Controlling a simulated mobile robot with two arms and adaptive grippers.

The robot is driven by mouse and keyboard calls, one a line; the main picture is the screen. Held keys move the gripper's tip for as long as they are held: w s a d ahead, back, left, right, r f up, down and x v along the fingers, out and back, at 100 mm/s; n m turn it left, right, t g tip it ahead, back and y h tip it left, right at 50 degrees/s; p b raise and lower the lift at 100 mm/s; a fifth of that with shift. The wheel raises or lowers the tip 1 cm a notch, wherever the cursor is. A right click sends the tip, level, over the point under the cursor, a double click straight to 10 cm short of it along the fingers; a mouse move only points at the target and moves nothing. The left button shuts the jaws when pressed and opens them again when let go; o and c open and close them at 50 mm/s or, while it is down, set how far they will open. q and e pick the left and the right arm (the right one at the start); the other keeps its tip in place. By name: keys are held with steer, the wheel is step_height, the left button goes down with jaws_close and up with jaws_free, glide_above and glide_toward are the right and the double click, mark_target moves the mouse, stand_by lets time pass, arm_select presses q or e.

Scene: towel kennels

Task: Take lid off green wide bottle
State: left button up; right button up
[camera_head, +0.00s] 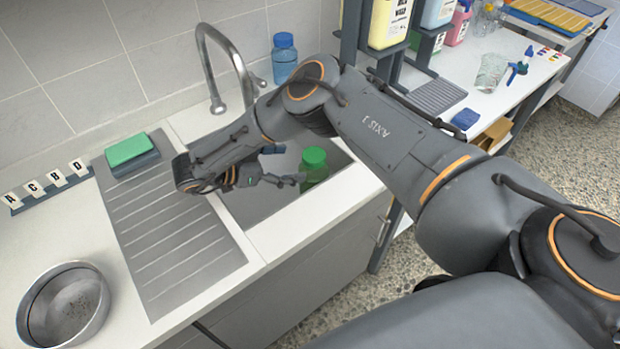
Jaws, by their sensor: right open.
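The green wide bottle (316,172) stands in the sink basin, with a green lid (314,157) on top. It appears upright, and its lower part is partly hidden by the sink edge. My right gripper (287,166) is open, reaching over the sink from the left of the bottle with its fingers pointing right toward it. The fingertips are close to the bottle's left side; whether they touch it I cannot tell. The gripper looks empty. My left gripper is not in view.
A blue bottle (284,58) stands behind the sink near the curved faucet (229,62). A metal bowl (32,318) sits at front left. My right arm hides part of the sink and counter.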

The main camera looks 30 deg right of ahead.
mark_target(312, 173)
steer(key=d+f+b, duration=0.1)
steer(key=d+f, duration=0.3)
steer(key=f, duration=0.1)
steer(key=d+f+b, duration=0.1)
steer(key=d+f, duration=0.1)
steer(key=shift+d+f+b, duration=0.15)
steer(key=shift+f+b, duration=0.15)
steer(key=shift+f, duration=0.05)
steer(key=shift+d+f, duration=0.25)
steer(key=shift+d, duration=0.15)
steer(key=c, duration=1)
steer(key=shift+r, duration=0.1)
